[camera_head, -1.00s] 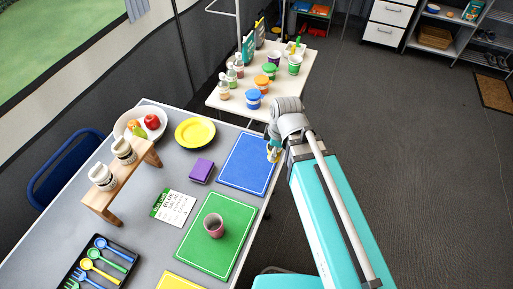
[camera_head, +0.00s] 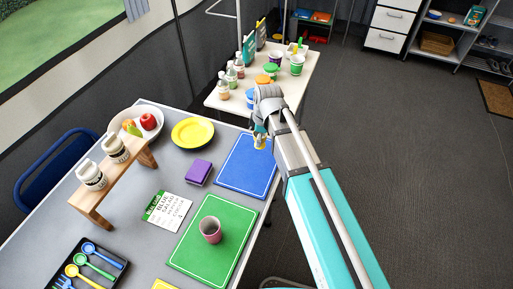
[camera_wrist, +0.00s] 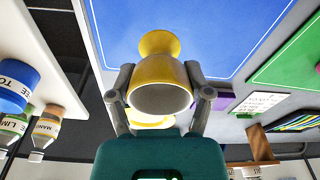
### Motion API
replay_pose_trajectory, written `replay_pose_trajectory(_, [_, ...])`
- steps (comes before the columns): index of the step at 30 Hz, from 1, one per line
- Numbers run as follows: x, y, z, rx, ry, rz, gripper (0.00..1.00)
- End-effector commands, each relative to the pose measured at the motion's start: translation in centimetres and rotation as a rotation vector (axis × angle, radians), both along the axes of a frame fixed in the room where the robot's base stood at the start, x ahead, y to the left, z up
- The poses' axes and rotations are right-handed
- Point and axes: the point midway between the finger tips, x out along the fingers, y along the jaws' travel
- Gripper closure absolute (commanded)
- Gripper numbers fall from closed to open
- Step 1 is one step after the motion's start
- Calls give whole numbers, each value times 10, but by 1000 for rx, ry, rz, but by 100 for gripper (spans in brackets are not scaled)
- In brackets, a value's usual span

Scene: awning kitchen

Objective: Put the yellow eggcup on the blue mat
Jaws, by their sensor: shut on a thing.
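The yellow eggcup (camera_wrist: 160,75) is between the two fingers of my gripper (camera_wrist: 160,90) in the wrist view, and the fingers are shut on it. In the head view my gripper (camera_head: 259,138) is over the far right part of the blue mat (camera_head: 243,170), and the eggcup (camera_head: 260,143) shows small beneath it. The mat also fills much of the top of the wrist view (camera_wrist: 205,35). The eggcup appears above the mat; the exact gap cannot be told.
A green mat (camera_head: 240,222) with a pink cup (camera_head: 211,229) lies nearer me. A purple block (camera_head: 199,172) and a yellow plate (camera_head: 193,132) are left of the blue mat. A side table (camera_head: 293,89) with several jars and bottles stands beyond.

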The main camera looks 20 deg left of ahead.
Motion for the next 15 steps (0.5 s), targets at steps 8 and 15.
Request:
replay_pose_trajectory(8, [12, 10, -20, 0, 0, 0, 85])
replay_pose_trajectory(15, [12, 10, -19, 0, 0, -1, 85])
